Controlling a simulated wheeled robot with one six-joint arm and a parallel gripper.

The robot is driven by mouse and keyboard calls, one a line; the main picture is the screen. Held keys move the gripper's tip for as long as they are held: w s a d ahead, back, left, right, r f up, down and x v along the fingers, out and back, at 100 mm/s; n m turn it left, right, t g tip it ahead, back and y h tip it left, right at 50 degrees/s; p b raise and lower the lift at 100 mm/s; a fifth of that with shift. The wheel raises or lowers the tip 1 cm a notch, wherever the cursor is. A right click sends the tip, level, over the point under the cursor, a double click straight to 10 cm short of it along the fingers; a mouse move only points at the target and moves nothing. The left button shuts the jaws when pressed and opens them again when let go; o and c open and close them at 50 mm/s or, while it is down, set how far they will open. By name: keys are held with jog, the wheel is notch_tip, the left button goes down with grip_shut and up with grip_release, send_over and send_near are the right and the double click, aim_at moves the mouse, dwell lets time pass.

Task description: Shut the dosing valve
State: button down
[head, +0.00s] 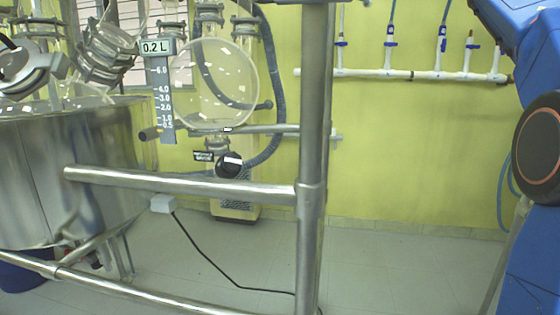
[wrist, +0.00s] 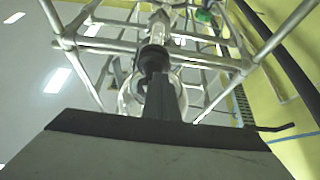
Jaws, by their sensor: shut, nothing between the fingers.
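The dosing valve sits under the round glass vessel (head: 215,85) in the head view. Its black round knob (head: 230,164) carries a white bar that lies nearly level. The gripper is outside the head view.
A steel post (head: 313,120) and a level rail (head: 180,182) stand in front of the glassware. A steel vessel (head: 60,175) is at left. Floor at right is clear.

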jog(key=shift+f, duration=0.2)
jog(key=a, duration=0.2)
jog(key=w+a, duration=0.1)
jog(key=a, duration=0.2)
jog(key=shift+w+a, duration=0.25)
jog(key=shift+a, duration=0.15)
